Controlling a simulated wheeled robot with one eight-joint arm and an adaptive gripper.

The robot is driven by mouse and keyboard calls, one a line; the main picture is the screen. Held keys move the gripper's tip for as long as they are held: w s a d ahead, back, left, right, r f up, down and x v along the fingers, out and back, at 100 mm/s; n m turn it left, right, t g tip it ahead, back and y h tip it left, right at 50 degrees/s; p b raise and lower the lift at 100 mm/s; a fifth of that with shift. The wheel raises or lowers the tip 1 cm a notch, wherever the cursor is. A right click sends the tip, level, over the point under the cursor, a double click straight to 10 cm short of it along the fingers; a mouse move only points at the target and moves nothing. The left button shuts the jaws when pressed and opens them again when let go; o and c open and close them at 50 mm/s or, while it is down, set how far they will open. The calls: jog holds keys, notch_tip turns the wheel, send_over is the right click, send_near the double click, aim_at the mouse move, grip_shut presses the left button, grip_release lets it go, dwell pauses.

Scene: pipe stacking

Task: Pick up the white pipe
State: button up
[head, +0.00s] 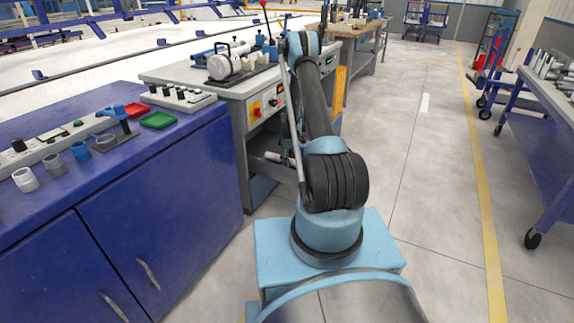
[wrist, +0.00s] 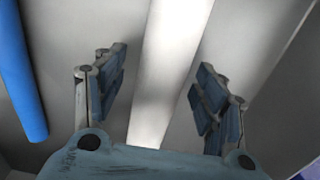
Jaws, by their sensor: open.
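In the wrist view, a long white pipe (wrist: 172,40) runs from the top edge down through the middle, toward my gripper's palm. My gripper (wrist: 161,68) is open, with one finger on each side of the pipe. Gaps show between the pipe and both fingers in this view, and I cannot tell how far the pipe lies beyond the fingertips. The lower part of the pipe is hidden behind the palm. In the head view my arm stands in the middle, and I cannot make out the gripper or the white pipe there.
A blue pipe (wrist: 22,75) lies at the left of the wrist view on a grey surface. In the head view, a blue cabinet (head: 155,205) stands left, a grey workbench (head: 232,92) lies ahead, and a blue cart (head: 545,140) stands right. The floor (head: 425,180) between is clear.

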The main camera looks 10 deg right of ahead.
jog(key=shift+c, duration=0.6)
jog(key=c, duration=1.1)
jog(key=shift+r, duration=0.15)
